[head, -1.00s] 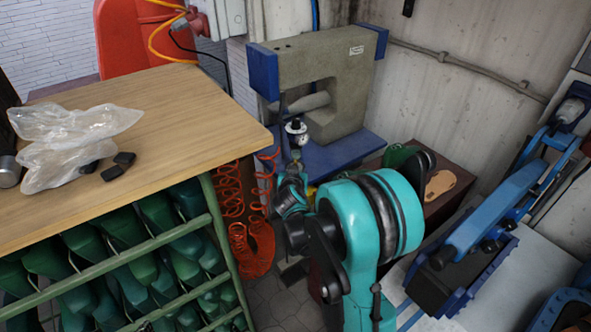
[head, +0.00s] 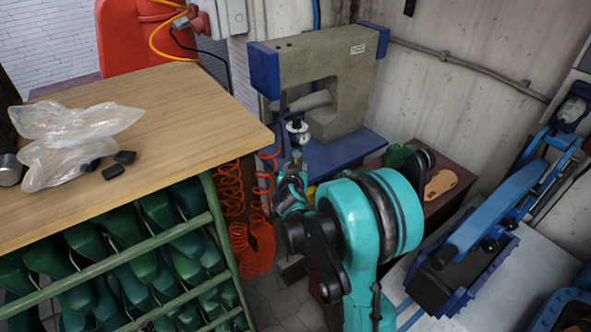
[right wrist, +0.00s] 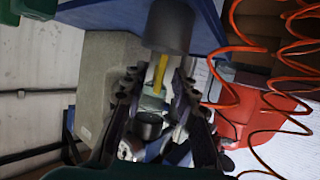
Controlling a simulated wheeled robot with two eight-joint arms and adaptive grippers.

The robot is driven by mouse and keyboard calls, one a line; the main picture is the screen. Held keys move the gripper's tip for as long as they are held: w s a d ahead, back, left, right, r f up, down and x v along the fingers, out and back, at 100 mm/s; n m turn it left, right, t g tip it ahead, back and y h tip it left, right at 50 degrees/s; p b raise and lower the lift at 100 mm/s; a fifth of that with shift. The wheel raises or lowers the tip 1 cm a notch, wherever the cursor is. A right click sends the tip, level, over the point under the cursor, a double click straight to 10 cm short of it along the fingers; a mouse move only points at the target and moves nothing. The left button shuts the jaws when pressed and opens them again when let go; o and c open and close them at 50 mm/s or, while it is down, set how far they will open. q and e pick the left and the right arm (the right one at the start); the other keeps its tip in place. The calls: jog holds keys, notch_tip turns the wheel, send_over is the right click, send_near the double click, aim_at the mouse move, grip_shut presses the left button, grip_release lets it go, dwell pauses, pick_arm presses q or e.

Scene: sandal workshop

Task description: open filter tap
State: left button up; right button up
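The filter unit with its round gauge (head: 297,128) hangs in front of the grey and blue press. Its tap is too small to make out in the head view. My right gripper (head: 290,178) is just below the unit, partly hidden by my teal arm. In the right wrist view, a grey cylinder (right wrist: 168,28) and a yellow part (right wrist: 160,72) below it are near the fingertips. The dark fingers of my right gripper (right wrist: 165,84) stand apart on either side of the parts under the cylinder. I cannot tell whether they touch. My left gripper is out of view.
The grey and blue press (head: 325,70) stands close behind the unit. Orange coiled hose (head: 232,195) hangs beside my gripper and shows close by in the wrist view (right wrist: 275,50). The wooden table (head: 190,105) is at left, and a blue machine (head: 490,220) at right.

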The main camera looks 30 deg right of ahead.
jog(key=v, duration=1.2)
jog(key=shift+a+f, duration=0.1)
jog(key=s+a+f+n+g+y, duration=0.1)
jog(key=s+a+n+g+y, duration=0.1)
jog(key=s+a, duration=0.5)
jog(key=s+a+f+n+g+y, duration=0.1)
jog(key=s+a+n+g+y, duration=0.1)
jog(key=s+a+n+y, duration=0.2)
jog(key=s+a+y, duration=0.1)
jog(key=s+a, duration=0.2)
jog(key=s, duration=0.5)
jog(key=shift+a+f+n, duration=0.3)
jog(key=shift+a+f, duration=0.1)
